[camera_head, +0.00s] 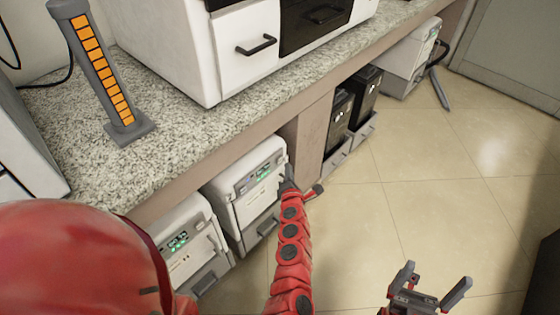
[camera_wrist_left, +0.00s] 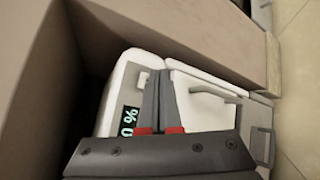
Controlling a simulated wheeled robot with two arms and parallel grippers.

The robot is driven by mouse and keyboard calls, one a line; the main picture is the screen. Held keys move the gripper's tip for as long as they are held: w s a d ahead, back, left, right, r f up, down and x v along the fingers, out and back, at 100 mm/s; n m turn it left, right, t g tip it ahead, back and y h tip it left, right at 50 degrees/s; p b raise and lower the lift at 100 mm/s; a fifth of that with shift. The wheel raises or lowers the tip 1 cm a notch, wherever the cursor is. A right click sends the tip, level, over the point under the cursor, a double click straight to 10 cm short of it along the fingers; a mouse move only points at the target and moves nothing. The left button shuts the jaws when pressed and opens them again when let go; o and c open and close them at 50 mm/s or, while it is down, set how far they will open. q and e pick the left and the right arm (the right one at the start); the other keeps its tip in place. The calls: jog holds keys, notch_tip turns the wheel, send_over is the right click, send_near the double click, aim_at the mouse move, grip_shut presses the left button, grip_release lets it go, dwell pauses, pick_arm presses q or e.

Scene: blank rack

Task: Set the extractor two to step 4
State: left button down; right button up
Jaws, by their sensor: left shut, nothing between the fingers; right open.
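The farther one (camera_head: 245,207) has a panel with green lights (camera_head: 263,172), and the nearer one (camera_head: 190,262) has a similar panel (camera_head: 178,241). I cannot read which is number two. My left gripper (camera_head: 290,184) is at the right front edge of the farther unit. My right gripper (camera_head: 430,290) is open and empty over the floor.
The speckled counter (camera_head: 170,110) runs above the units and carries a grey stand with orange blocks (camera_head: 101,70) and a white machine (camera_head: 180,45). Black containers (camera_head: 352,105) stand farther along, past a brown panel (camera_head: 312,135). The tiled floor (camera_head: 440,170) at right is clear.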

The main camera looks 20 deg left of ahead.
pick_arm(q)
jog(key=shift+s+d+b, duration=0.25)
jog(key=shift+d, duration=0.4)
jog(key=shift+s+d+b, duration=0.25)
jog(key=shift+d+b, duration=0.05)
jog(key=shift+d, duration=0.4)
jog(key=shift+s+d+b, duration=0.25)
jog(key=shift+d, duration=0.4)
jog(key=shift+f, duration=0.1)
